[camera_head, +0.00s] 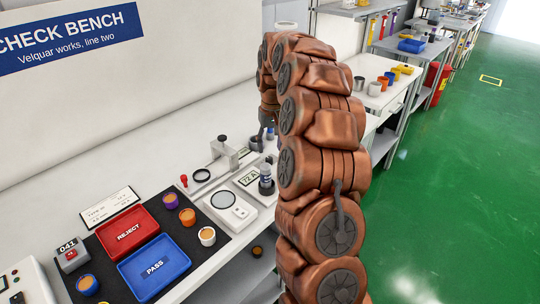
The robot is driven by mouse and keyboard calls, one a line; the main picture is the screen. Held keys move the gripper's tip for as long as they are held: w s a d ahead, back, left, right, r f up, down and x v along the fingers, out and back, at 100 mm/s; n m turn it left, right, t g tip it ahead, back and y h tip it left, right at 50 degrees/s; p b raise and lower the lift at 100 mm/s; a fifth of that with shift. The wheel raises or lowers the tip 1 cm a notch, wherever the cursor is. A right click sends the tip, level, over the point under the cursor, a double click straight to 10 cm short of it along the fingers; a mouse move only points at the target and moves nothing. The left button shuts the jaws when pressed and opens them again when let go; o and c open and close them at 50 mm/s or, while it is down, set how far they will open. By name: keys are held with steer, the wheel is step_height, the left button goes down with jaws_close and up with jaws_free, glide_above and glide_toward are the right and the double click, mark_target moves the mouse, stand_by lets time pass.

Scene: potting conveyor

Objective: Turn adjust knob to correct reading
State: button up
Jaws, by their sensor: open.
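My gripper (262,132) is small and dark at the end of my copper-coloured arm, over the back of the bench and partly hidden by the arm. Its jaws are open, and I see nothing held in them. A grey device with a small display (249,179), seeming to read "72" and a letter, stands on the bench. A dark round-topped part (266,180) stands at its right side; I cannot tell whether this is the adjust knob. A red-topped lever or knob (184,181) stands beside a ring-shaped lens (202,175). My gripper is apart from these.
A red REJECT tray (107,239) and blue PASS tray (137,290) lie on a black mat with several small pots. A counter reading "041" (72,258) is at the left. A flat device with a round disc (222,199) is near the front edge. Green floor is open at right.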

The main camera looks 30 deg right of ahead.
mark_target(269, 158)
step_height(269, 158, down, 5)
steer(key=shift+a+f+p, duration=0.1)
steer(key=shift+p, duration=0.35)
steer(key=shift+c, duration=0.2)
jaws_close()
